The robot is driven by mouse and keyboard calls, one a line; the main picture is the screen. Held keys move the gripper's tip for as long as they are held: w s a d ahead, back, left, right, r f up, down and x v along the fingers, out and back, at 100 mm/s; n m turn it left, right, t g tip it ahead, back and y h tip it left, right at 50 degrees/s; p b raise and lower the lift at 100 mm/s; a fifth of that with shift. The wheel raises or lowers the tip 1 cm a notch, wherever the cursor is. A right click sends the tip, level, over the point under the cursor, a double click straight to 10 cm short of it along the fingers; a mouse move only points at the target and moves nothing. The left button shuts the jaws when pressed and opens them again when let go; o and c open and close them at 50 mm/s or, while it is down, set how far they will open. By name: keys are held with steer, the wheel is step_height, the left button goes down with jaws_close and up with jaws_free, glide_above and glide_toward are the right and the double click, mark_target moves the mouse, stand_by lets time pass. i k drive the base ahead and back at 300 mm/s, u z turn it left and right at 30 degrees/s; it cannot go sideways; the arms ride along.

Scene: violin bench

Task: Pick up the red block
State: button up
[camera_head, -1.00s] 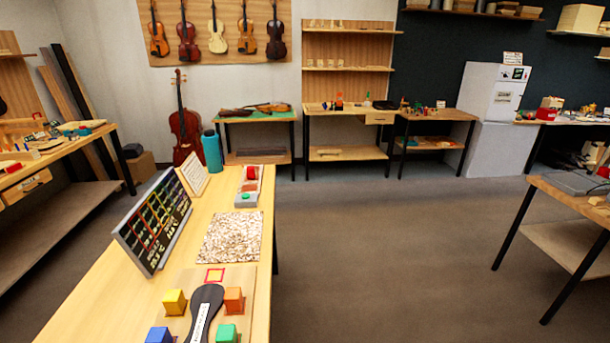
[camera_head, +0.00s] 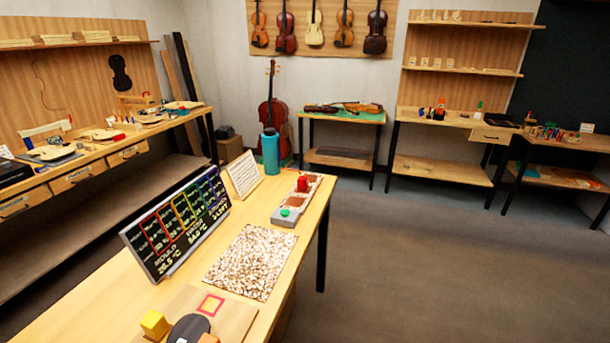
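A small red object (camera_head: 302,184), block-like in shape, sits on a narrow tray (camera_head: 314,180) near the far right edge of the long wooden bench. It is too small to be sure that it is the red block. A grey box with a green button (camera_head: 285,211) is at the near end of the tray. A red square outline (camera_head: 210,305) with no block on it is on a wooden board at the bottom of the view.
The bench (camera_head: 105,305) also holds a dark sign panel (camera_head: 178,226), a white card (camera_head: 243,174), a speckled mat (camera_head: 251,262) and a teal bottle (camera_head: 270,152). The floor (camera_head: 430,270) to the right is clear. A workbench (camera_head: 85,165) stands at the left.

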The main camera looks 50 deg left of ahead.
mark_target(302, 181)
steer(key=u, duration=0.4)
steer(key=i, duration=2.1)
steer(key=u, duration=1.45)
steer(key=i, duration=1)
steer(key=u, duration=1.7)
steer(key=i, duration=0.35)
steer(key=u, duration=0.15)
